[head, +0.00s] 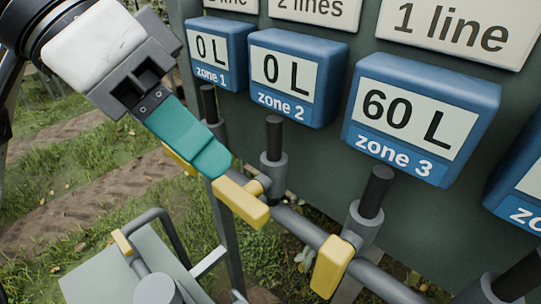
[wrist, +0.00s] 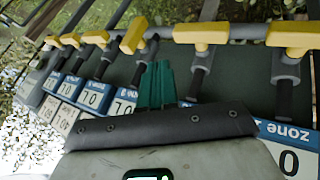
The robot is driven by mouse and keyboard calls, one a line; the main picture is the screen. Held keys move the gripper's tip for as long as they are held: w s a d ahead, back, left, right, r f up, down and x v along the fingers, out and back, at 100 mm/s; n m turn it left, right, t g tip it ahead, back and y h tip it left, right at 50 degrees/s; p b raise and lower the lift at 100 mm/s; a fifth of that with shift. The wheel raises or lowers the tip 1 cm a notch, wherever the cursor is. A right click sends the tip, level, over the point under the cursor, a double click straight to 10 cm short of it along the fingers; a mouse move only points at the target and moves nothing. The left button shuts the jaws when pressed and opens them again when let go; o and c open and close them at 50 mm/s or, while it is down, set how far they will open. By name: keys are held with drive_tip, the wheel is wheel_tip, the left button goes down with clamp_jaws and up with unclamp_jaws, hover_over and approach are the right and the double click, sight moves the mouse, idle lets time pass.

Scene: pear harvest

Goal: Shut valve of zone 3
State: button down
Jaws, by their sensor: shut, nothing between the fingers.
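The zone 3 valve has a yellow handle (head: 331,266) on a grey pipe, below the blue zone 3 meter (head: 421,120), which reads 60 L. This handle points down toward the camera, crosswise to the pipe, unlike the zone 2 handle (head: 241,203), which lies more along it. In the wrist view the angled yellow handle (wrist: 134,35) appears to be zone 3's. My gripper (head: 210,158) has teal fingers, shut and empty, above and left of the zone 2 handle, apart from the zone 3 handle. The fingers also show in the wrist view (wrist: 156,70).
The zone 2 meter (head: 292,78) and zone 1 meter (head: 217,54) both read 0 L. The zone 1 handle (head: 178,160) is partly hidden behind my fingers. Dark upright stems rise above the valves. A grey box (head: 130,265) stands lower left, with grass around.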

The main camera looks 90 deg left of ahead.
sight(328, 240)
drive_tip(key=x, duration=0.8)
drive_tip(key=shift+w+p, duration=0.1)
drive_tip(key=shift+p, duration=0.3)
drive_tip(key=shift+w+d+f+p, duration=0.15)
drive_tip(key=shift+w+d+p, duration=0.1)
drive_tip(key=shift+w+d, duration=0.5)
drive_tip(key=shift+w+d+f+p, duration=0.2)
drive_tip(key=shift+w+d, duration=0.3)
drive_tip(key=shift+w, duration=0.5)
drive_tip(key=shift+r, duration=0.15)
drive_tip(key=shift+w+d+r+p, duration=0.15)
drive_tip(key=shift+w+p, duration=0.05)
drive_tip(key=shift+p, duration=0.15)
drive_tip(key=shift+r+p, duration=0.75)
drive_tip(key=shift+r, duration=0.1)
